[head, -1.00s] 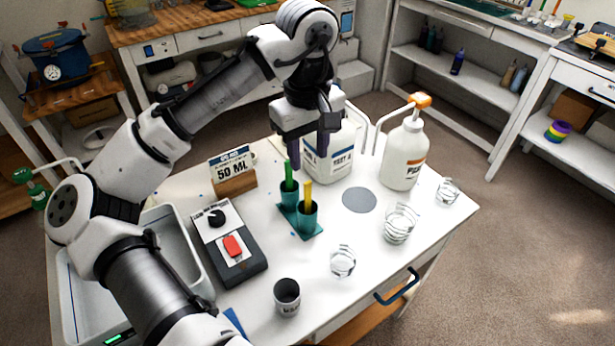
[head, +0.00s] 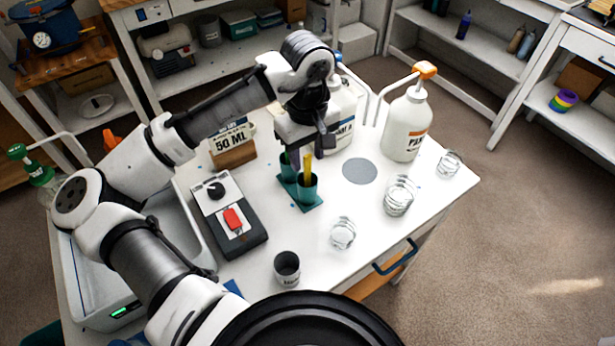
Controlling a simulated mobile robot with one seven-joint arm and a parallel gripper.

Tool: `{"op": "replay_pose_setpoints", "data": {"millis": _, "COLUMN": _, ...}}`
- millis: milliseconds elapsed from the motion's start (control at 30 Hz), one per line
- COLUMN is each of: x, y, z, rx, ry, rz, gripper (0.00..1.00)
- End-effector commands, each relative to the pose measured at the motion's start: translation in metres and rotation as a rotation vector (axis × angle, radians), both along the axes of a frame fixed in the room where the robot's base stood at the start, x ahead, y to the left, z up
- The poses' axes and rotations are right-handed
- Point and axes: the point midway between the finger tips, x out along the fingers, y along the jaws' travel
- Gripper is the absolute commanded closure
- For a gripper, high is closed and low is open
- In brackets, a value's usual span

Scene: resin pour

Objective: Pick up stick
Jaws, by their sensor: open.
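A yellow stick (head: 307,168) stands upright in the front teal cup (head: 306,188) of a teal two-cup holder. The back teal cup (head: 286,166) is partly covered by my gripper, and the green stick in it is now hidden. My gripper (head: 304,156) is open, pointing down, with its dark fingers low over the holder. One finger overlaps the back cup in the picture. I cannot tell whether either finger touches a stick or cup.
A white pump bottle (head: 405,128) and another white jug (head: 341,128) stand behind the holder. A 50 ML sign (head: 233,150), a scale-like device (head: 229,222), a grey cup (head: 287,268) and clear cups (head: 343,233) surround it. A grey disc (head: 360,171) lies right of it.

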Motion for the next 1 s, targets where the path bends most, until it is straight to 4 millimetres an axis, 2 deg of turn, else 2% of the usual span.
{"op": "replay_pose_setpoints", "data": {"millis": 233, "x": -0.003, "y": 0.0, "z": -0.032, "rx": 0.0, "ry": 0.002, "rz": 0.001, "gripper": 0.59}}
{"op": "replay_pose_setpoints", "data": {"millis": 533, "x": -0.003, "y": 0.0, "z": -0.037, "rx": 0.0, "ry": 0.0, "rz": 0.001, "gripper": 0.6}}
{"op": "replay_pose_setpoints", "data": {"millis": 833, "x": -0.003, "y": 0.0, "z": -0.037, "rx": 0.0, "ry": 0.0, "rz": 0.001, "gripper": 1.0}}
{"op": "replay_pose_setpoints", "data": {"millis": 1000, "x": -0.003, "y": 0.0, "z": -0.037, "rx": 0.0, "ry": 0.0, "rz": 0.001, "gripper": 1.0}}
